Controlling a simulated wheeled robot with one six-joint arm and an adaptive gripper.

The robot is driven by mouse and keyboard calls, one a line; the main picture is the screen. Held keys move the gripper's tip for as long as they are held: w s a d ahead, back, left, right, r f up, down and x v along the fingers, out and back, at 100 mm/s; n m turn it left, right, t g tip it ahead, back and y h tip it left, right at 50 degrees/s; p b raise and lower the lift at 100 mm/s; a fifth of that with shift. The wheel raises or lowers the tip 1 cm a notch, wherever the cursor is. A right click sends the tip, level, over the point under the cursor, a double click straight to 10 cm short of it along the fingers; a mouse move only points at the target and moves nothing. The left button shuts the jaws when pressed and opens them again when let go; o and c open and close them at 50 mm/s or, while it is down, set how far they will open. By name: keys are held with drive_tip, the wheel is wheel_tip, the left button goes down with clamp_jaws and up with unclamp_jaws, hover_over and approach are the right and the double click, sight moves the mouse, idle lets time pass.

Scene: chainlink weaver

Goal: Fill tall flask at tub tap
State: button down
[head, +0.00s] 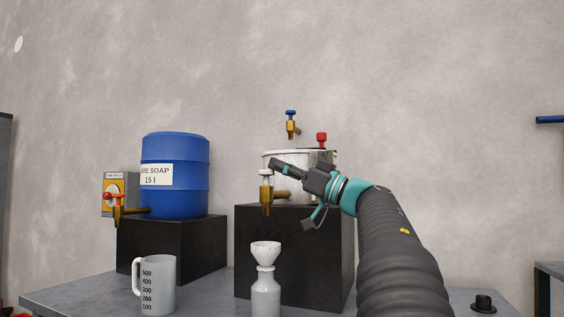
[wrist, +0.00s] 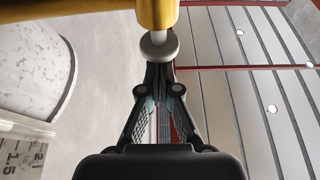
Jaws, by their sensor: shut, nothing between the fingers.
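The tall flask (head: 265,297) is a pale bottle with a white funnel (head: 265,249) in its mouth. It stands upright, directly below the spout in the head view; its base is cut off. The tub (head: 318,186) is white and speckled, on a black block. Its brass tap (head: 266,193) has a white knob (head: 265,173) on top. My gripper (head: 274,163) is shut and empty, with its tips at the knob. In the wrist view, the shut fingertips (wrist: 159,68) meet the grey-white knob (wrist: 159,47) under the brass tap body (wrist: 156,12). I cannot tell whether they press on it. No flow shows.
A blue soap drum (head: 176,178) with a red-handled tap (head: 117,207) stands on a black block at left. A measuring jug (head: 156,285) stands on the grey table before it. A blue-handled wall tap (head: 291,124) and a red knob (head: 321,139) are behind. A small black part (head: 483,303) lies right.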

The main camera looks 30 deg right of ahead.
idle(0.3)
drive_tip(key=shift+f, duration=1.2)
idle(1.4)
drive_tip(key=shift+d, duration=0.1)
idle(3.8)
wheel_tip(320, 180, up, 5)
drive_tip(key=p, duration=0.2)
drive_tip(key=b+v, duration=0.1)
drive_tip(key=v, duration=0.9)
drive_tip(key=shift+s+f, duration=0.2)
drive_tip(key=shift+s, duration=0.05)
